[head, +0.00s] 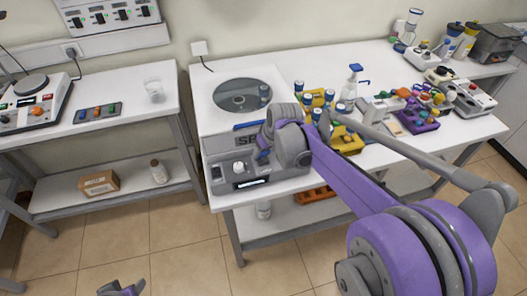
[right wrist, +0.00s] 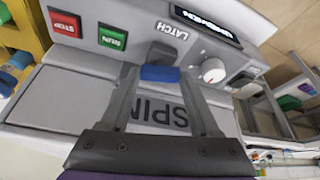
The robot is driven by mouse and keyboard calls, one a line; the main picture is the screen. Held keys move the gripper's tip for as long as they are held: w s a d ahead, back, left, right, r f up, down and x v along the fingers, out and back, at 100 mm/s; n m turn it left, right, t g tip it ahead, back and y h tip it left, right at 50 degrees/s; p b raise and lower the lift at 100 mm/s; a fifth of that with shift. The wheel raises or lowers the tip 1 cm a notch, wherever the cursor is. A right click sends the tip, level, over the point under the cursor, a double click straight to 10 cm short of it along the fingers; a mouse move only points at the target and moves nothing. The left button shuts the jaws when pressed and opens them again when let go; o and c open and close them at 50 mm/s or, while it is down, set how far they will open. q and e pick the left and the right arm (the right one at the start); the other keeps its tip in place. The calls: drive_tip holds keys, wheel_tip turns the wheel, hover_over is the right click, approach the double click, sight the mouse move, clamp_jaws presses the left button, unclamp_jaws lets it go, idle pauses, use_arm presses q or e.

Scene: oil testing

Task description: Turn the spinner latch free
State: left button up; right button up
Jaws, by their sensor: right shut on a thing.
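The spinner (head: 215,118) is a white and grey box with a round dark window on its top, standing on the middle bench. Its latch (right wrist: 163,55) is a small grey piece with a blue end, beside the word LATCH on the front panel in the right wrist view. My right gripper (right wrist: 160,75) is shut on the latch, one finger on each side of the blue end. In the head view my right arm mostly hides the latch and the right gripper (head: 262,153). Part of my left gripper (head: 122,288) shows at the bottom edge; its jaws are unclear.
A red STOP button (right wrist: 66,22) and green RUN button (right wrist: 113,37) sit on one side of the latch, a white knob (right wrist: 213,70) on the other. Yellow racks (head: 346,140) with vials and a spray bottle (head: 350,85) stand right of the spinner.

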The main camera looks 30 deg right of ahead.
drive_tip(key=n, duration=0.1)
drive_tip(key=n+y, duration=0.1)
drive_tip(key=n, duration=0.1)
drive_tip(key=n+y, duration=0.1)
drive_tip(key=n, duration=0.1)
drive_tip(key=shift+d, duration=0.25)
drive_tip(key=shift+n+g, duration=0.3)
drive_tip(key=shift+n, duration=0.1)
drive_tip(key=o, duration=1.4)
drive_tip(key=shift+c, duration=0.2)
drive_tip(key=v, duration=1.1)
drive_tip(key=shift+w+f, duration=0.1)
